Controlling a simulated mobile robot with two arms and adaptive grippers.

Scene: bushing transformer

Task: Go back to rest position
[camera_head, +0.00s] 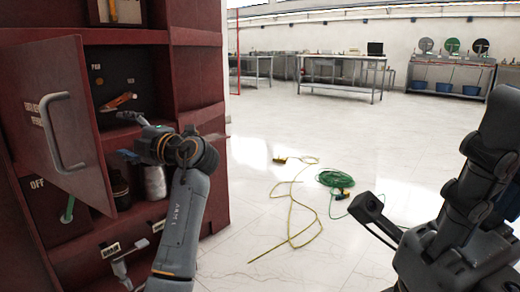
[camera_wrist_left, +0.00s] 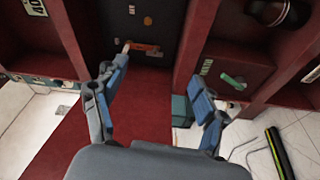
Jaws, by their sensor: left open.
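My left gripper (camera_head: 131,137) is in front of the open compartment of the dark red cabinet (camera_head: 197,75). Its two blue-tipped fingers are spread, with nothing between them; they also show apart in the left wrist view (camera_wrist_left: 161,78). An orange-handled lever (camera_head: 118,101) on the dark panel lies just beyond the gripper, and it shows between and past the fingers in the left wrist view (camera_wrist_left: 143,46). My right arm (camera_head: 480,185) is folded at the right edge of the head view; its gripper cannot be made out.
The cabinet door (camera_head: 68,115) stands open at the left, close to my left arm. A silver cylinder (camera_head: 155,182) stands in the lower compartment. A green cable coil (camera_head: 335,179) and a yellow cable (camera_head: 291,205) lie on the otherwise clear white floor. Benches (camera_head: 342,70) stand far back.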

